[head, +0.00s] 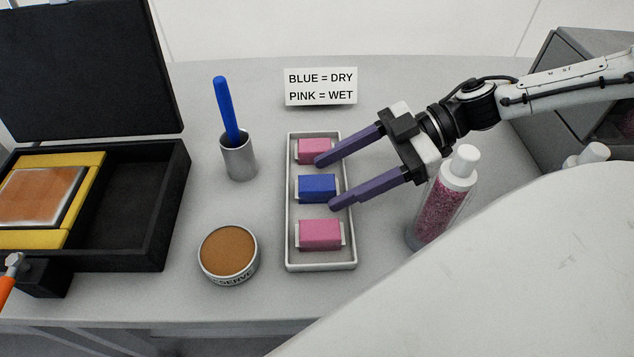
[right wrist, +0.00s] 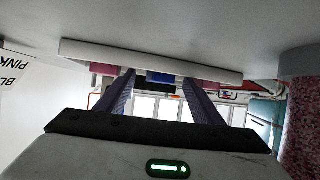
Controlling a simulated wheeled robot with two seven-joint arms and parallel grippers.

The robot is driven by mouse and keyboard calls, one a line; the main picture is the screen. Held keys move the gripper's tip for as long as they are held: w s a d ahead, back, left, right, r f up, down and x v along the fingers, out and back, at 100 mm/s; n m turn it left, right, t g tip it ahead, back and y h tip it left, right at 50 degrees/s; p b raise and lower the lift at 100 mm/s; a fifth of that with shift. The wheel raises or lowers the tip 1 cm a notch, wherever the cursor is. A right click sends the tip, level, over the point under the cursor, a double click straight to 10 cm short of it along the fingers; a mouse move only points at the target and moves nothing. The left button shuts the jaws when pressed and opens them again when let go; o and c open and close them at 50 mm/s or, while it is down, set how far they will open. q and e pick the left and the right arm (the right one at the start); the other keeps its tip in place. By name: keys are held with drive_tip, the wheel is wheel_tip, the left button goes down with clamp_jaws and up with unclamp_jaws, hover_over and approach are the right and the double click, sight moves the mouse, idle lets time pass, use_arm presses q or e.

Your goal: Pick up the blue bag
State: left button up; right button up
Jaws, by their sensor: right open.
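The blue bag (head: 317,187) lies in the middle of a pale tray (head: 320,265), between two pink bags (head: 313,150) (head: 320,234). My right gripper (head: 325,182) is open, its two purple fingers reaching in from the right, with the tips by the right side of the blue bag. One fingertip shows toward its far side and one toward its near side; contact cannot be told. In the right wrist view the blue bag (right wrist: 160,78) shows between the open fingers, beyond the tray's rim.
A bottle of pink beads (head: 436,205) stands close under my right gripper. A brown-topped tin (head: 229,253) and a metal cup with a blue-handled tool (head: 238,157) stand left of the tray. A label sign (head: 321,87) stands behind; an open black case (head: 125,205) is at left.

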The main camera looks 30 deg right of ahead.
drive_tip(key=shift+w+a+f+b, duration=0.15)
drive_tip(key=shift+a+f+b, duration=0.3)
drive_tip(key=shift+f, duration=0.15)
drive_tip(key=shift+w+a+b, duration=0.25)
drive_tip(key=shift+a+b, duration=0.1)
drive_tip(key=shift+a, duration=0.15)
drive_tip(key=shift+r, duration=0.1)
drive_tip(key=c, duration=1.3)
